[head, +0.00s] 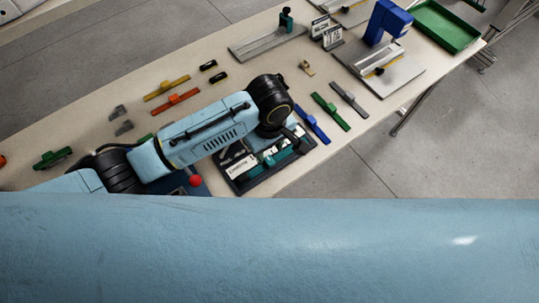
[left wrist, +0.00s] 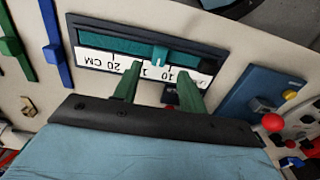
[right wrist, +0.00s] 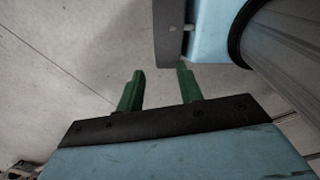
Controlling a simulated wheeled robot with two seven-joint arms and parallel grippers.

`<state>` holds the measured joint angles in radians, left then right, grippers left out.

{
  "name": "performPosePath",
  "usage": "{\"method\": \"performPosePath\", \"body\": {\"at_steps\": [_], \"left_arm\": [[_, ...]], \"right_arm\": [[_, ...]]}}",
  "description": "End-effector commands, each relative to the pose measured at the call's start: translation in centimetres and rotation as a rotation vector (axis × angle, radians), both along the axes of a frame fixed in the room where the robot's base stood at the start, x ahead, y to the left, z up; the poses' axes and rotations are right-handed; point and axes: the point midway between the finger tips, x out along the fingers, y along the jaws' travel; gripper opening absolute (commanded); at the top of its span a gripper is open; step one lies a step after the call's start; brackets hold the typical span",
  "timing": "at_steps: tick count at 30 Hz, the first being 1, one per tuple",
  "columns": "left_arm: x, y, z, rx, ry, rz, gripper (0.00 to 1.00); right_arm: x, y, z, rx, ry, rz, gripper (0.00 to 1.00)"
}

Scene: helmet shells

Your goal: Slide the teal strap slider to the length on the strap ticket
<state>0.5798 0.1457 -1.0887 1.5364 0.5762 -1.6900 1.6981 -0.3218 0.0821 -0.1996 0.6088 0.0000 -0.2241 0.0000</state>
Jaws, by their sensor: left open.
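The teal strap (left wrist: 110,44) lies along a dark frame above a white centimetre scale (left wrist: 95,60), which reads upside down in the left wrist view. The lighter teal slider (left wrist: 159,56) sits on the strap, between the 20 and 10 marks, nearer the 10. My left gripper (left wrist: 159,70) is open, its green fingertips just short of the slider and spread to either side of it. In the head view my left arm partly hides the dark frame (head: 232,187). I cannot identify the strap ticket for sure. My right gripper (right wrist: 160,69) is open and empty above the floor.
Blue (head: 311,124), green (head: 331,112) and grey (head: 349,99) straps lie right of the frame. A blue block with a red knob (head: 196,180) stands left of it. Small standing cards (head: 332,38), a blue device (head: 388,20) and a green tray (head: 446,27) are farther back.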

Motion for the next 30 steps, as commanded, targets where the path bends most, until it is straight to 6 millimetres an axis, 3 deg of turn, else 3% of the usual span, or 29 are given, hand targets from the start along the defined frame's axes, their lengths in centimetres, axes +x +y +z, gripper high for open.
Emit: {"method": "performPosePath", "body": {"at_steps": [3, 8, 21, 30], "left_arm": [[0.0, 0.1, -2.4, 0.002, 0.002, 0.000, 0.42], [0.0, 0.0, -4.4, 0.000, 0.000, -0.001, 0.42], [0.0, 0.0, -5.2, -0.001, -0.001, -0.001, 0.41], [0.0, 0.0, -5.2, -0.001, -0.001, 0.000, 0.01]], "right_arm": [[1.8, 0.1, -0.5, 0.002, -0.026, 0.000, 0.36], [3.5, 0.2, -0.7, 0.005, -0.056, 0.000, 0.36], [2.1, 0.2, -0.9, 0.003, -0.033, 0.000, 0.36], [2.0, 0.3, -0.9, 0.005, -0.031, 0.000, 0.36]]}}
